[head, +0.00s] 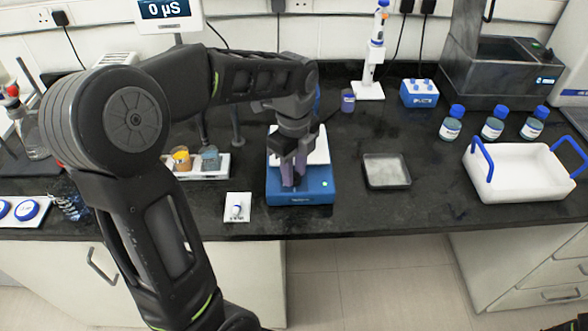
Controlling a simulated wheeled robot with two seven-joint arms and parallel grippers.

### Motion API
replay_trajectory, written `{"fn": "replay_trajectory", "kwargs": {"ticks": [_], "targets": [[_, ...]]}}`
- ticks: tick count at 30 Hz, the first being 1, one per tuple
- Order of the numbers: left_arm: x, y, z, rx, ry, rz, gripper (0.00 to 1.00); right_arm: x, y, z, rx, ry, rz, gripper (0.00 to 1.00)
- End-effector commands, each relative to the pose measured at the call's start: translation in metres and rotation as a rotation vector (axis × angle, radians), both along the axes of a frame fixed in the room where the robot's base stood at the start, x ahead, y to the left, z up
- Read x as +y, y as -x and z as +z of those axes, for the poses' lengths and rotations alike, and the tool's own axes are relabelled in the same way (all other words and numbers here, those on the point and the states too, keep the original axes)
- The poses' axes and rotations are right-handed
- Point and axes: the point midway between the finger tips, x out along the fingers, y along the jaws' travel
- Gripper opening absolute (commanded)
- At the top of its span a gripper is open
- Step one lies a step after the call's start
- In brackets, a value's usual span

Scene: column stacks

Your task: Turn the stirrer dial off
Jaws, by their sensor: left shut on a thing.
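The stirrer (318,193) is a blue box with a white top plate, standing near the bench's front edge in the middle of the head view. A small green spot shows on its front right part. My left gripper (292,177) comes down over the stirrer's front part, with its fingertips at the blue casing. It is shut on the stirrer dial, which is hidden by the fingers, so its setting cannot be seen. My right gripper is not in view.
A small white plate with a knob-like piece (237,208) lies left of the stirrer. A white tray with jars (205,171) is behind it. A grey shallow dish (386,170) and a white basin with blue handles (520,178) stand to the right. Blue-capped bottles (492,125) stand behind the basin.

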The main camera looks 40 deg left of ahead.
Motion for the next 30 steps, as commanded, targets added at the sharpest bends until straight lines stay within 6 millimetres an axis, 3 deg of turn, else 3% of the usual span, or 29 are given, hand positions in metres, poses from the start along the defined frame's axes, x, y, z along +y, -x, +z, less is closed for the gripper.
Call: {"fn": "replay_trajectory", "kwargs": {"ticks": [30], "targets": [[-0.0007,-0.0007,0.0001,-0.003,0.002,0.912,0.0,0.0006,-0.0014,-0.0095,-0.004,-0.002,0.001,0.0]]}}
